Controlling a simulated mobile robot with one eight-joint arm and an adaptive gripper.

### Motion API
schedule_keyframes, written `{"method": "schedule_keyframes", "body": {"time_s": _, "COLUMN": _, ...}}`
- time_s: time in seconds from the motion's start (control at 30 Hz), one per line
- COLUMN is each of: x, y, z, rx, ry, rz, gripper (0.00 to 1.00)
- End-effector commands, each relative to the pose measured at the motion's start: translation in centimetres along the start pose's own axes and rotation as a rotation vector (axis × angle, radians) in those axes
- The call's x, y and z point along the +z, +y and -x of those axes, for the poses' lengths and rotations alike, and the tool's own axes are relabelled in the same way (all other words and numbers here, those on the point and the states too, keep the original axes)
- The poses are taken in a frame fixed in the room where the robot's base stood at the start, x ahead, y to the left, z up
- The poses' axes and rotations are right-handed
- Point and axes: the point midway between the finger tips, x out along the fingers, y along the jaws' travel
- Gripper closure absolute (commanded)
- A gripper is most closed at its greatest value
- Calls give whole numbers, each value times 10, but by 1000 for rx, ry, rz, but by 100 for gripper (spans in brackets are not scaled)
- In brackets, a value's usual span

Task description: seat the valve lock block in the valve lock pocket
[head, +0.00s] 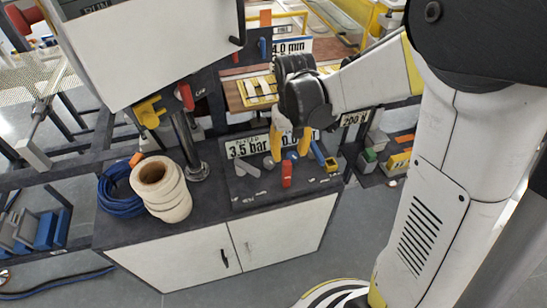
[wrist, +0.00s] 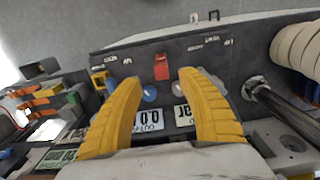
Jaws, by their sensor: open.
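A small red block (head: 287,174), probably the valve lock block, stands on the dark panel of the bench top. It also shows in the wrist view (wrist: 162,66), beyond and between my fingertips. My gripper (head: 290,148) has its yellow fingers apart and pointing down, close behind the red block. In the wrist view my gripper (wrist: 160,82) is open, with nothing held between its fingers. The valve lock pocket cannot be clearly made out; the panel's small white labels are too small to read.
Grey levers (head: 247,170) lie left of the red block, and a blue-and-yellow part (head: 324,157) is to its right. Display plates (head: 247,147) stand behind. A cream roll (head: 161,189), blue cable coil (head: 118,190) and upright post (head: 187,145) occupy the bench's left side.

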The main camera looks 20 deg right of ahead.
Motion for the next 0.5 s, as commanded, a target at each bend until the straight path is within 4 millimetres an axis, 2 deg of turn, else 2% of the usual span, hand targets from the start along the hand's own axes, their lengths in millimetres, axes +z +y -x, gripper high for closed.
{"method": "schedule_keyframes", "body": {"time_s": 0.3, "x": -1, "y": 0, "z": -51, "rx": 0, "ry": -6, "rz": 0, "gripper": 53}}
{"method": "schedule_keyframes", "body": {"time_s": 0.5, "x": -1, "y": -1, "z": -63, "rx": 0, "ry": -5, "rz": 0, "gripper": 53}}
